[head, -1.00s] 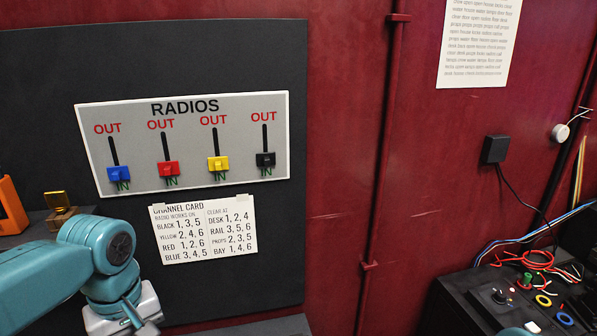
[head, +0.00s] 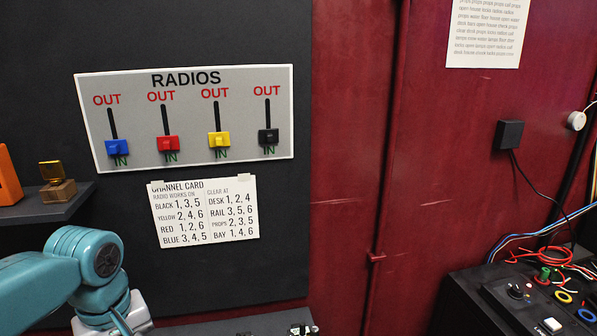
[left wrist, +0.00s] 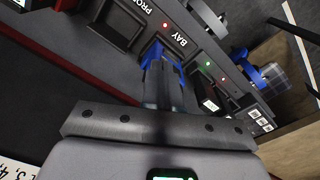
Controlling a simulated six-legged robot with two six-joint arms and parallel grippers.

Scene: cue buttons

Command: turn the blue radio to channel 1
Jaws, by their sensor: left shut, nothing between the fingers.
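In the left wrist view my left gripper (left wrist: 163,82) is shut with nothing between its fingers. Its tips are at a blue part (left wrist: 158,50) beside the BAY label on a dark panel; the fingers hide some of it, and I cannot tell whether they touch. I cannot tell which blue piece belongs to the blue radio, and no channel setting is readable. My right gripper is not visible.
A RADIOS board (head: 190,82) has blue, red, yellow and black sliders near IN. The channel card (head: 205,211) lists blue 3, 4, 5. A shelf (head: 45,211) holds an amber-lidded box (head: 57,182). A cabled black console (head: 480,300) stands right. A wooden box wall (left wrist: 290,150) is near.

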